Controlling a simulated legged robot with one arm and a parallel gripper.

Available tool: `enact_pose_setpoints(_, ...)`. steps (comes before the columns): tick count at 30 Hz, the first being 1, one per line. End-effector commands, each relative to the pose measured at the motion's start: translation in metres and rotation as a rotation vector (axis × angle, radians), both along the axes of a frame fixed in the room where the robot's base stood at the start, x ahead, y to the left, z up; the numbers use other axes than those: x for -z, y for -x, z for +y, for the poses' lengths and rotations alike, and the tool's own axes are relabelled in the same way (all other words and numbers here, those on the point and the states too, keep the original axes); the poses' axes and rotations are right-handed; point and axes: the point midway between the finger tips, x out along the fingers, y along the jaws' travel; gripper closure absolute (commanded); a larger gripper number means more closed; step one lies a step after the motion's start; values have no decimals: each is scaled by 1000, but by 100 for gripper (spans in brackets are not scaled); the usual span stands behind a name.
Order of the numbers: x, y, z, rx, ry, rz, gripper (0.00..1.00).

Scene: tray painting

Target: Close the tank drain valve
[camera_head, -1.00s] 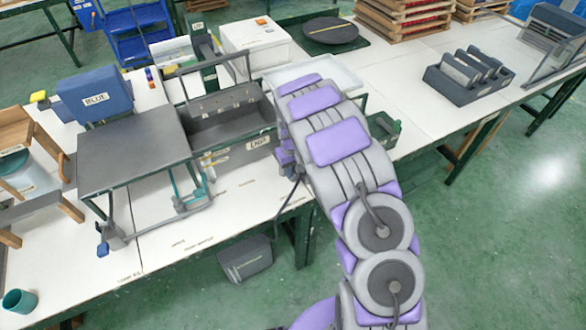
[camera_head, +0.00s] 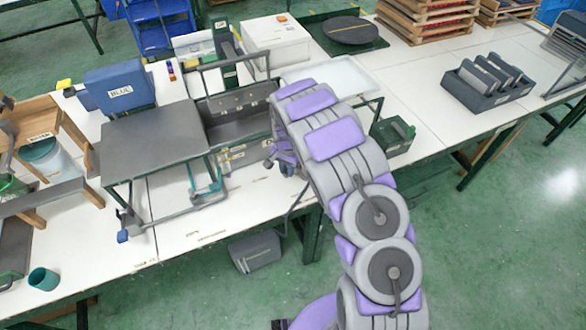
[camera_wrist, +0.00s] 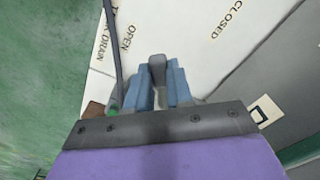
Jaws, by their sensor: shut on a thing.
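The grey drain valve lever (camera_wrist: 157,75) stands between the blue fingers of my gripper (camera_wrist: 159,82) in the wrist view. My gripper is shut on it. The printed word OPEN (camera_wrist: 128,40) is just left of the lever's end, and CLOSED (camera_wrist: 226,18) is farther off to the upper right. The lever's end is nearer to OPEN. The lever's pivot is hidden. In the head view, the grey tank (camera_head: 240,128) stands on the table, and my gripper (camera_head: 278,160) is low at its front right. My wrist covers the valve there.
A dark hose (camera_wrist: 114,55) runs left of the fingers. A grey wall (camera_wrist: 275,85) is close on the right. A dark draining board (camera_head: 150,140) stands left of the tank, and a green box (camera_head: 392,137) is to the right. The table (camera_head: 195,232) in front is mostly clear.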

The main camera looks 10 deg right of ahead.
Motion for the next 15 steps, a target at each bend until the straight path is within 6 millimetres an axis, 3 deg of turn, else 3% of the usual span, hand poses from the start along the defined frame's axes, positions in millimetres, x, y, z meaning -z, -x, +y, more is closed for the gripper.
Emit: enact_pose_setpoints(15, 1, -27, 25, 459, -2, -2, 100)
